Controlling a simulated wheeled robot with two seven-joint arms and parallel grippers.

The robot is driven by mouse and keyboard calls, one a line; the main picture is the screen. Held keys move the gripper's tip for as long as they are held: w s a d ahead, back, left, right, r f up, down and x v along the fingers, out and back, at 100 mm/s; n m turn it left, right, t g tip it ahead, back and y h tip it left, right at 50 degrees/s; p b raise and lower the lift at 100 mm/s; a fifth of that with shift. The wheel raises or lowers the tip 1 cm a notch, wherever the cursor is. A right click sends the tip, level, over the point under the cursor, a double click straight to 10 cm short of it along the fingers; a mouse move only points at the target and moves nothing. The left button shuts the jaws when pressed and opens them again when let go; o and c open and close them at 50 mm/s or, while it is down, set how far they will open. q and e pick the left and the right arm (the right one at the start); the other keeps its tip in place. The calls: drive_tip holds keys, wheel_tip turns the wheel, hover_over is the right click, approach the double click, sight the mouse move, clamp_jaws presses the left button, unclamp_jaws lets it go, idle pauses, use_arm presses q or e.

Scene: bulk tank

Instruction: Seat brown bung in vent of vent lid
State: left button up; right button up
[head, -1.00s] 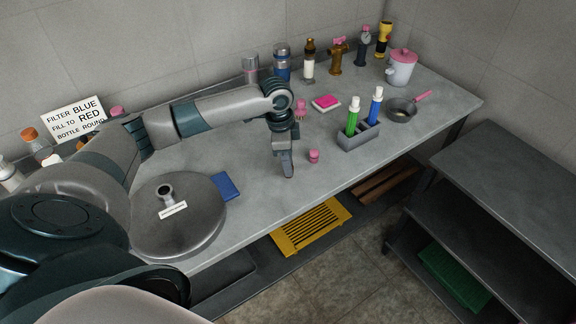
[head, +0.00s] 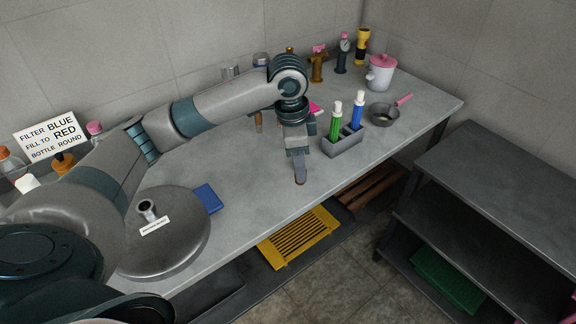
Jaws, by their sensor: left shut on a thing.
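My left gripper (head: 299,178) points down over the front middle of the bench. It is shut on a small brown thing that shows at its fingertips, which I take to be the brown bung (head: 300,182); the fingers hide most of it. I cannot tell whether it touches the bench. The round grey vent lid (head: 185,236) is at the left. Its vent (head: 147,208), a short upright pipe with a dark open top, stands beside a white label. My gripper is well to the right of the vent. My right gripper is not in view.
A blue pad (head: 208,198) lies beside the lid. A grey holder (head: 343,144) with green and blue bottles stands right of my gripper. A pan (head: 383,114) and a pink-lidded pot (head: 381,73) are farther right. The bench between lid and gripper is mostly clear.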

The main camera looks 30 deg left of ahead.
use_arm(q)
drive_tip(key=shift+s+d+r, duration=0.2)
drive_tip(key=shift+d+r, duration=0.15)
drive_tip(key=shift+d, duration=0.15)
idle(0.3)
drive_tip(key=s+d+n+y, duration=0.1)
drive_tip(key=s+d+n, duration=0.3)
drive_tip(key=s+n, duration=0.5)
drive_tip(key=shift+s+d+n+t, duration=0.3)
drive_tip(key=shift+s+d+n, duration=0.1)
drive_tip(key=shift+n, duration=0.7)
drive_tip(key=shift+f, duration=0.1)
